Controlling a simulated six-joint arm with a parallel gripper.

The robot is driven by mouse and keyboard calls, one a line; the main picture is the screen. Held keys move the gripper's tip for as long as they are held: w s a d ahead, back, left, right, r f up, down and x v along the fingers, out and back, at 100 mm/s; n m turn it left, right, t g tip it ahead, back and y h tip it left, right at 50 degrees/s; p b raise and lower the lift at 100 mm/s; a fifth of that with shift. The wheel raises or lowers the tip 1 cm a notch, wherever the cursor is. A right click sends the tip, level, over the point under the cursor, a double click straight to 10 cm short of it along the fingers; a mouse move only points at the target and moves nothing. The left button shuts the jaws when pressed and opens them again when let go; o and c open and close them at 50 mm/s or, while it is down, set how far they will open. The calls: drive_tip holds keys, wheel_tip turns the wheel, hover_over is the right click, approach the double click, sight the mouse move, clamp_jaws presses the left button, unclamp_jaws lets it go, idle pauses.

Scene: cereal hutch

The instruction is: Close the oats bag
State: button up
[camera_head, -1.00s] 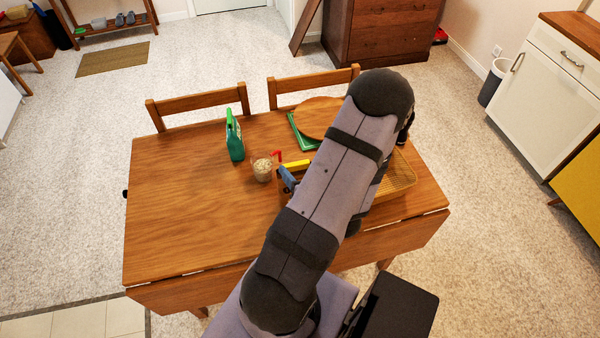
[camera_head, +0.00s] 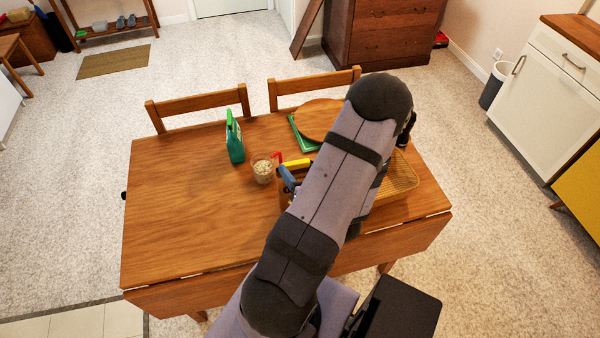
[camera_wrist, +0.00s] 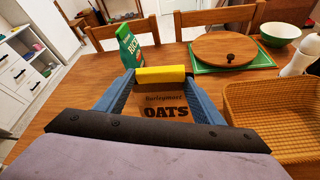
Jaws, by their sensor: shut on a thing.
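The brown oats bag (camera_wrist: 165,106), printed "Barleymoor OATS", stands in front of my gripper in the wrist view. A yellow bar-shaped clip (camera_wrist: 161,74) lies across the bag's top edge. My gripper (camera_wrist: 160,80) has its two blue-grey fingers at either end of the clip and is shut on it. I cannot tell whether the clip pinches the bag's mouth or only rests at it. In the head view the yellow clip (camera_head: 295,163) and a blue finger (camera_head: 288,176) show left of my arm, which hides most of the bag.
A glass of oats (camera_head: 262,170) and a small red item (camera_head: 277,155) are left of the clip. A green rice bag (camera_head: 235,140) stands behind. A wicker basket (camera_wrist: 272,105) is close on the right. A round board (camera_wrist: 222,48) lies behind. The table's left side is clear.

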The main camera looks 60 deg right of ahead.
sight(300, 166)
drive_tip(key=f, duration=0.1)
drive_tip(key=a+f, duration=0.1)
drive_tip(key=f+g+y, duration=0.1)
drive_tip(key=shift+s+a, duration=0.2)
drive_tip(key=shift+s, duration=0.2)
drive_tip(key=o, duration=1.8)
drive_tip(key=shift+w+d+f, duration=0.1)
drive_tip(key=shift+d, duration=0.05)
drive_tip(key=shift+c, duration=0.2)
drive_tip(key=shift+w+d, duration=0.1)
drive_tip(key=shift+d, duration=0.15)
drive_tip(key=shift+o, duration=0.2)
drive_tip(key=shift+a, duration=0.1)
drive_tip(key=shift+o, duration=1.3)
drive_tip(key=shift+r, duration=0.2)
drive_tip(key=shift+r, duration=0.2)
drive_tip(key=shift+r+p, duration=2.45)
drive_tip(key=shift+r, duration=0.4)
